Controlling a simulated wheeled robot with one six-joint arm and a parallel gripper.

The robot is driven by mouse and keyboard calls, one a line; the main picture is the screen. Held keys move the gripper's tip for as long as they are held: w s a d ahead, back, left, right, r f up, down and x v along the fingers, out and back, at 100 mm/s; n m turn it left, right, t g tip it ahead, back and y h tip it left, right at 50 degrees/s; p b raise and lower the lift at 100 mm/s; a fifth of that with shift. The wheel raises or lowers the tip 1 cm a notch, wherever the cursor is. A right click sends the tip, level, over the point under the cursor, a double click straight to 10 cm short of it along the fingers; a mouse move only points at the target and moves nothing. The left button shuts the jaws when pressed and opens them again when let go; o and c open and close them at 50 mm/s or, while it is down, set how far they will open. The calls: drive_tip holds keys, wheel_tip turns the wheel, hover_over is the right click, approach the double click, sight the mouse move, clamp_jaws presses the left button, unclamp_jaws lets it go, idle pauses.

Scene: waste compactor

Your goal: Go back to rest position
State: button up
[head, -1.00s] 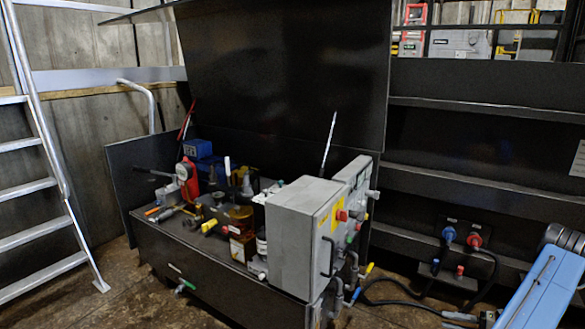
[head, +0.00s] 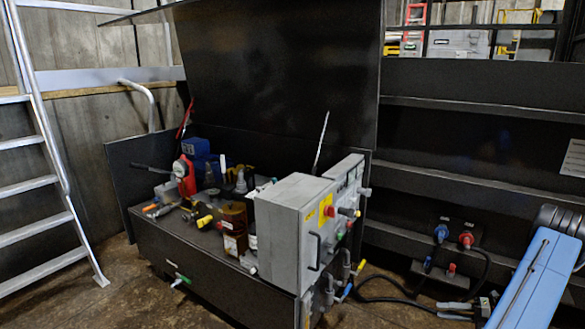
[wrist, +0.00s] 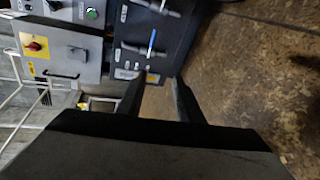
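My gripper (wrist: 158,92) shows in the wrist view with its two dark fingers apart. Floor shows between them and nothing is held. In the head view my gripper (head: 455,311) is small and low at the right, beside my blue arm link. It is in front of the dark wall panel with the sockets and to the right of the grey control box (head: 283,232). No contact with anything shows.
The dark bench (head: 205,262) with several tools has an open lid (head: 285,70). Blue and red plugs (head: 453,237) with black cables are on the right panel. A ladder (head: 45,150) stands at left. Brown floor (wrist: 250,80) is clear at the wrist view's right.

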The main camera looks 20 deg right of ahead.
drive_tip(key=w+a+r+n+g, duration=0.3)
drive_tip(key=a+r+n, duration=0.2)
drive_tip(key=a+r, duration=0.25)
drive_tip(key=w+a+r+n+g, duration=0.3)
drive_tip(key=a+r+n, duration=0.2)
drive_tip(key=a+r, duration=0.25)
drive_tip(key=s+a+r+n+g+h, duration=0.2)
drive_tip(key=a+r+n+g+h, duration=0.1)
drive_tip(key=a+r+n, duration=1)
drive_tip(key=s+a+r+n+h, duration=0.2)
drive_tip(key=s+a+r+n, duration=0.2)
drive_tip(key=a, duration=0.4)
drive_tip(key=s+a+r+n+h, duration=0.2)
drive_tip(key=s+a+r+n, duration=0.15)
drive_tip(key=a, duration=0.35)
drive_tip(key=s+a+r+n+t+h, duration=0.1)
drive_tip(key=s+a+n+h, duration=0.1)
drive_tip(key=s+n, duration=0.4)
drive_tip(key=s+a+r+n+t+h, duration=0.2)
drive_tip(key=s+a+n, duration=0.3)
drive_tip(key=s, duration=0.3)
drive_tip(key=shift+s+a+r+n+t, duration=0.2)
drive_tip(key=shift+s+r+n+t, duration=0.15)
drive_tip(key=shift+n, duration=0.5)
